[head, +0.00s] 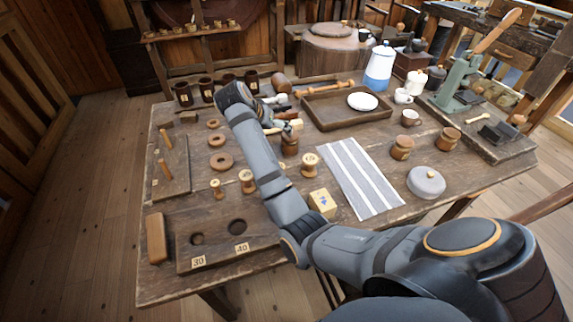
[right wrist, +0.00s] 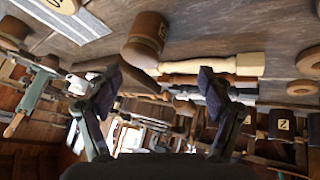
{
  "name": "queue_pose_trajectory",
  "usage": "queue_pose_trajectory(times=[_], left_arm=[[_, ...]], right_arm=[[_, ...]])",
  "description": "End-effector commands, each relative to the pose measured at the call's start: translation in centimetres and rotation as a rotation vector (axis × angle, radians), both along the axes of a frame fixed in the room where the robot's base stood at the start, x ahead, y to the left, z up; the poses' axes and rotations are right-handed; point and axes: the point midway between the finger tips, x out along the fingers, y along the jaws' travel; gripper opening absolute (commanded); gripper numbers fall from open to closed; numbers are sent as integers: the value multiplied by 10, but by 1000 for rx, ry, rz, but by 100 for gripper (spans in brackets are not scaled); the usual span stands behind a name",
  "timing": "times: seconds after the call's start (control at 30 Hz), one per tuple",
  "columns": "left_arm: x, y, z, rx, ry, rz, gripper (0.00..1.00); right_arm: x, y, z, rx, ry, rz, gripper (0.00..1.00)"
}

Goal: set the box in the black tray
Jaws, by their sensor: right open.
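The box (head: 322,203) is small and pale yellow with a blue mark. It sits on the table beside the striped cloth, against the edge of my arm in the picture. The tray (head: 312,118) is dark brown to black with a low rim, at the back of the table, with a white plate (head: 362,101) in it. My right gripper (head: 285,112) is left of the tray, away from the box, with its fingers apart. In the right wrist view the open fingers (right wrist: 160,88) have nothing gripped between them. My left gripper is not in view.
A striped cloth (head: 356,176) lies right of the box. Turned spools (head: 311,164) and a brown jar (head: 289,143) stand near my right arm. A holed board (head: 215,240) lies front left.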

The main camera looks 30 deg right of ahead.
Motion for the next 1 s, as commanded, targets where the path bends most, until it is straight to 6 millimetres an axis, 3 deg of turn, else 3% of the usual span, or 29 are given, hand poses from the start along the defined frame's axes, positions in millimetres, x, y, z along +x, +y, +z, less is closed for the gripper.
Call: queue_pose_trajectory(times=[0.03,0.13,0.37,0.6,0.87,1.0], left_arm=[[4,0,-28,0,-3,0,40],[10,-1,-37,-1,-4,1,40],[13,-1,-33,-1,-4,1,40],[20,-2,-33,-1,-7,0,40],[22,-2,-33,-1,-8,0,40],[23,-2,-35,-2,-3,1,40]], right_arm=[[-8,3,-18,-7,-94,-110,80],[-21,3,-12,-20,-234,-281,80],[-28,-2,-5,-30,-301,-367,80],[-18,-29,-33,-33,-299,-364,80],[-13,-38,-42,-30,-298,-362,80],[-3,-53,-58,-32,-296,-363,80]])
